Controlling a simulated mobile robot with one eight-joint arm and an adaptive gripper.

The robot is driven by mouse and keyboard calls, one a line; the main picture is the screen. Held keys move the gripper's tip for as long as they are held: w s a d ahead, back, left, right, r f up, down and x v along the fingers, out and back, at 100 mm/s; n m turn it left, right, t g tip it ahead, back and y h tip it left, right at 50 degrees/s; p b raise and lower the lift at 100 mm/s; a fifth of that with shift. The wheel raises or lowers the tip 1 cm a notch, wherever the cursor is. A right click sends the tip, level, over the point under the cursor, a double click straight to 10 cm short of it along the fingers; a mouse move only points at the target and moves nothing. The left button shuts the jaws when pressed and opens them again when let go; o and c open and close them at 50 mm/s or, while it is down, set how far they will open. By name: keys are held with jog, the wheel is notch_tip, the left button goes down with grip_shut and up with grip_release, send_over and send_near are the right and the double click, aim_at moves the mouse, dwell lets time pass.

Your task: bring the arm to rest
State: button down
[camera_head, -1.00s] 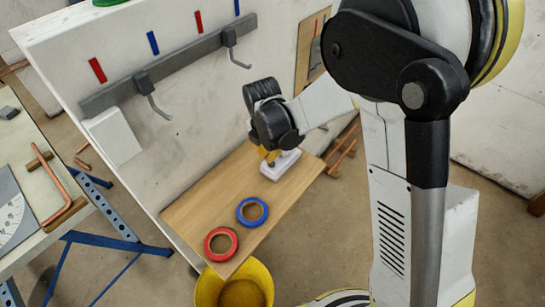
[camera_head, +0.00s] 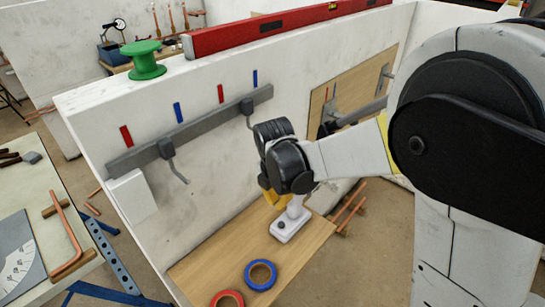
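My arm reaches in from the right, and its dark wrist hangs over the wooden shelf board (camera_head: 215,265). My gripper (camera_head: 270,196) is mostly hidden behind the wrist; only a yellow part shows below it. I cannot tell whether its fingers are open or shut. A white object (camera_head: 288,228) with a flat base and an upright neck stands on the board just below and right of the gripper. Whether the two touch is not clear.
A blue tape ring (camera_head: 260,274) and a red tape ring (camera_head: 228,300) lie on the board. The white wall behind carries a grey rail (camera_head: 190,130) with hooks. A green spool (camera_head: 143,60) and a red level (camera_head: 290,30) sit on its top. A workbench (camera_head: 40,205) stands left.

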jog(key=s+d+r+m+t+b, duration=0.1)
jog(key=s+d+r+m, duration=0.4)
jog(key=m, duration=0.8)
jog(key=s+d+r+m+t+b, duration=0.2)
jog(key=s+d+r+m+t, duration=0.2)
jog(key=s+d+m, duration=0.5)
jog(key=s+m, duration=0.3)
jog(key=m, duration=0.1)
jog(key=shift+d+r+b, duration=0.3)
jog(key=shift+d+r, duration=0.1)
